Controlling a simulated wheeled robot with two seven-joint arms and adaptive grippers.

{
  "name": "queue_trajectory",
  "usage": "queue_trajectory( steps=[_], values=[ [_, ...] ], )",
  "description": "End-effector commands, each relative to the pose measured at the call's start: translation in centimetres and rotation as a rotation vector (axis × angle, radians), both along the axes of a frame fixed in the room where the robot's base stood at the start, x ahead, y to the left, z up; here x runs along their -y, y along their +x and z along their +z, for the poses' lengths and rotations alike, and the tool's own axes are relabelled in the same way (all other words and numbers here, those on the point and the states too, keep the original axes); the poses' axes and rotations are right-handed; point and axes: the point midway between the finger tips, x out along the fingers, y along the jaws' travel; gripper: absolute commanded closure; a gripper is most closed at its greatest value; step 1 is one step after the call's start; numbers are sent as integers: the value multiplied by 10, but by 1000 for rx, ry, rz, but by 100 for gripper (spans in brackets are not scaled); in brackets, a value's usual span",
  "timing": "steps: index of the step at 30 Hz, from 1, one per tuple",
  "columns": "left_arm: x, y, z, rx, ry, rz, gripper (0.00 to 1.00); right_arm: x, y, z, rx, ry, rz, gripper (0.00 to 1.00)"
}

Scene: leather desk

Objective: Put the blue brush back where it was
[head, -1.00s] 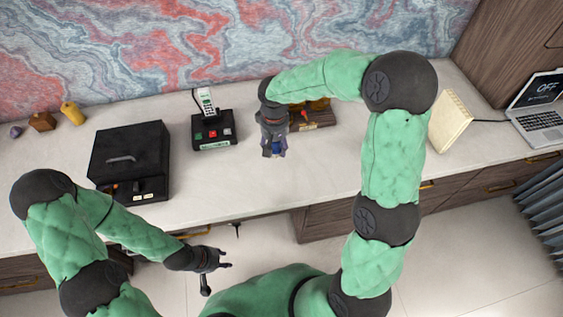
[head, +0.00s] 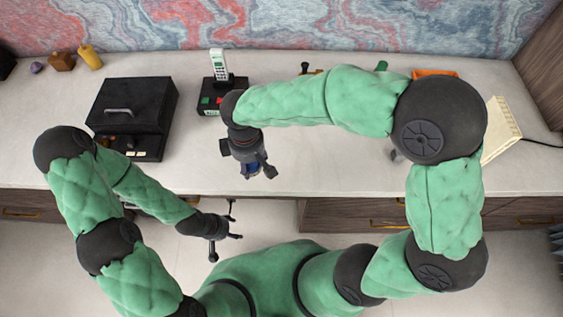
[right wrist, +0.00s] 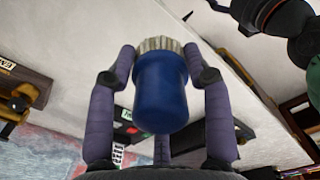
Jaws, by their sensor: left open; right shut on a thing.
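The blue brush (right wrist: 162,92) is held between the fingers of my right gripper (right wrist: 162,62). In the right wrist view its rounded blue end faces the camera and its pale bristles point away. In the head view only a bit of blue shows at my right gripper (head: 258,173), which is above the desk (head: 330,165) near its front edge, in front of the phone. My left gripper (head: 230,229) is open and empty, in front of the desk edge. It is apart from the brush.
A black box with a handle (head: 133,103) stands on the left of the desk. The cordless phone (head: 218,66) stands on a black base. Small yellow (head: 90,56) and brown (head: 62,61) objects sit back left. My right arm partly hides items at the back, including an orange one (head: 435,73).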

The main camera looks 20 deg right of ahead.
Motion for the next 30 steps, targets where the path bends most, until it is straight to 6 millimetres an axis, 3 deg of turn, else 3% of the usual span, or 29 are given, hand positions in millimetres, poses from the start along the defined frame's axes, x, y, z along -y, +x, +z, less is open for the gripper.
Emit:
queue_trajectory(
  steps=[5, 18, 24, 30],
  values=[
    [0, 0, -7, 0, 0, 0, 40, 1, -4, -9, 0, -1, 49, 88],
    [0, 0, -38, 0, 0, 0, 40, 71, 49, -51, -2, -1, 44, 88],
    [0, 0, -53, 0, 0, 0, 40, 91, 64, -83, -2, -2, 47, 88],
    [0, 0, -57, 0, 0, 0, 40, 99, 72, -94, 1, -2, 49, 88]
  ],
)
